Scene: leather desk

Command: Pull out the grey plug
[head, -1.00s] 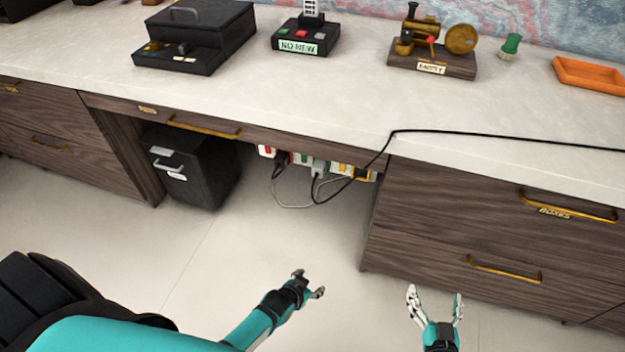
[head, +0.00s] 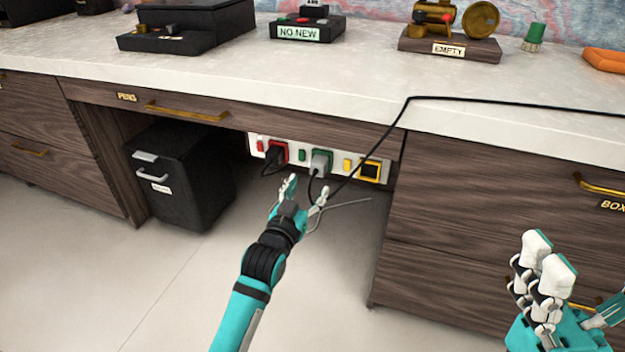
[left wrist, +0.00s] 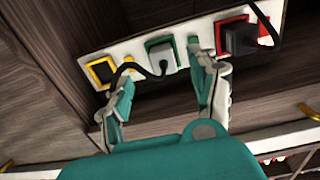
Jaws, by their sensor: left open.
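The grey plug (head: 320,163) sits in the green-framed socket, in the middle of the white power strip (head: 351,177) under the desk. In the left wrist view the grey plug (left wrist: 162,57) shows with a black cord looping off it. My left gripper (head: 306,191) is open and empty, just in front of and below the plug. In the left wrist view its two fingers (left wrist: 164,75) stand apart on either side of the plug, and no contact shows. My right gripper (head: 575,285) is open and empty, before the drawers at lower right.
A black plug (head: 273,154) sits in the red-framed socket beside it. The yellow-framed socket (head: 370,170) is on the other side. A black cord (head: 510,103) runs over the desk edge. A black bin (head: 180,185) stands left; drawers (head: 490,215) are right.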

